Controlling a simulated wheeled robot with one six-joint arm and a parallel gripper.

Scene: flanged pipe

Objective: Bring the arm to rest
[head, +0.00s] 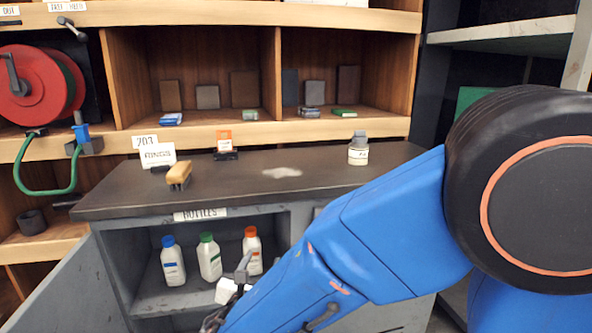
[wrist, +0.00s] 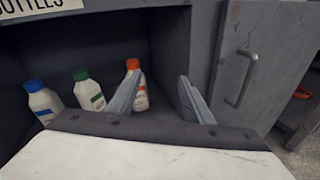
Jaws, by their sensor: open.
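My blue arm spans the right and lower middle of the head view, reaching down and left to the open lower compartment of the grey cabinet. My gripper (wrist: 158,92) shows in the wrist view with its two grey fingers apart and nothing between them. In the head view the gripper (head: 238,278) is partly hidden by the arm, at the compartment's front. The orange-capped bottle (head: 252,250) stands just behind it; in the wrist view this bottle (wrist: 141,88) is partly covered by the left finger. The green-capped bottle (head: 209,257) and blue-capped bottle (head: 173,262) stand upright to its left.
The cabinet top (head: 240,180) carries a wooden-handled brush (head: 179,175), a pale patch and a grey-lidded jar (head: 358,150). An open door (head: 62,290) stands at left. A red hose reel (head: 28,85) hangs at upper left. A door handle (wrist: 242,80) is at right in the wrist view.

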